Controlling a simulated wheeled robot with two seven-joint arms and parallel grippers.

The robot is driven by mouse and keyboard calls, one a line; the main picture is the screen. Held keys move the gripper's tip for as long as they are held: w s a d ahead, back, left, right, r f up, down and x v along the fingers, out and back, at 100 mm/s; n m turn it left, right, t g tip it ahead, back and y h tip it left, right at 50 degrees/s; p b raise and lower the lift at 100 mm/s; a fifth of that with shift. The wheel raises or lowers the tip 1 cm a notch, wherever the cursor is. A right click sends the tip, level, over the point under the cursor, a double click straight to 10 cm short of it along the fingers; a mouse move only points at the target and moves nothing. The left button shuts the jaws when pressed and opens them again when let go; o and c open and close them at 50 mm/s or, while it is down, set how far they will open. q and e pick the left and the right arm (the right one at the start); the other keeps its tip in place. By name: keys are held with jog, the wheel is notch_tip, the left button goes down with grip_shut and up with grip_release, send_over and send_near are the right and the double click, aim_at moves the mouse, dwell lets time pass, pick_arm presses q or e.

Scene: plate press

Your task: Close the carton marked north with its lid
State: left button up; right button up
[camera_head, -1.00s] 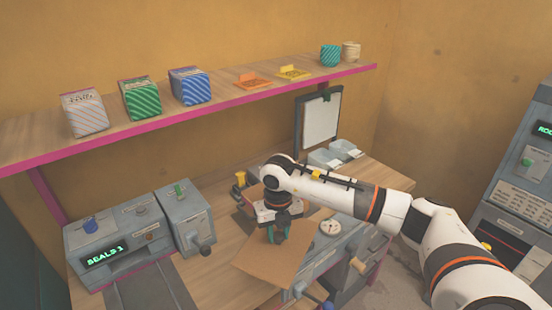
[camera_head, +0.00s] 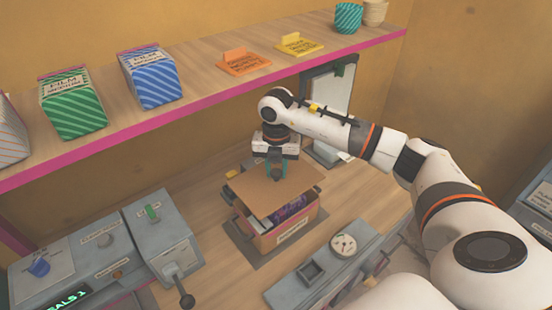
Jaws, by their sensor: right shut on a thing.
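My right gripper (camera_head: 277,172) comes from the right and points down, shut on a flat brown cardboard lid (camera_head: 292,192). The lid is over the open carton (camera_head: 268,243), which stands on a dark grey mat (camera_head: 240,238) on the wooden bench. A gap shows between the lid's front edge and the carton's rim, and dark and purple contents (camera_head: 290,212) show through it. I cannot tell whether the lid touches the rim at the back. The carton has a pale label on its front, too small to read. My left gripper is not in view.
A pink-edged shelf (camera_head: 205,83) above holds green and blue film cartons, orange and yellow stands and cups. A grey machine (camera_head: 152,228) with a lever stands at left. A grey unit with a dial (camera_head: 343,245) is at front right. A clipboard is behind my arm.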

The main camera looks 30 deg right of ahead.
aim_at(277, 181)
jog(key=shift+s+a+f+b, duration=0.15)
jog(key=shift+s+f+b, duration=0.1)
jog(key=shift+f+b, duration=0.15)
jog(key=shift+s+a+f+b, duration=0.1)
jog(key=shift+s+f+b, duration=0.15)
jog(key=shift+f, duration=0.2)
jog(key=f, duration=0.1)
jog(key=f+b, duration=0.2)
jog(key=shift+w+d+f, duration=0.2)
jog(key=shift+w+f, duration=0.1)
jog(key=shift+f+b, duration=0.2)
jog(key=shift+b, duration=0.1)
jog(key=shift+f, duration=0.25)
pick_arm(q)
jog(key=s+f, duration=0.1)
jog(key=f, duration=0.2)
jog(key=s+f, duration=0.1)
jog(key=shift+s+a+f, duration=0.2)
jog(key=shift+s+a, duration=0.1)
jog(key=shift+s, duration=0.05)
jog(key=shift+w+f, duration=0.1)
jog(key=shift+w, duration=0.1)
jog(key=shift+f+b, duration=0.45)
jog(key=shift+b, duration=0.25)
pick_arm(e)
jog(key=shift+f, duration=0.6)
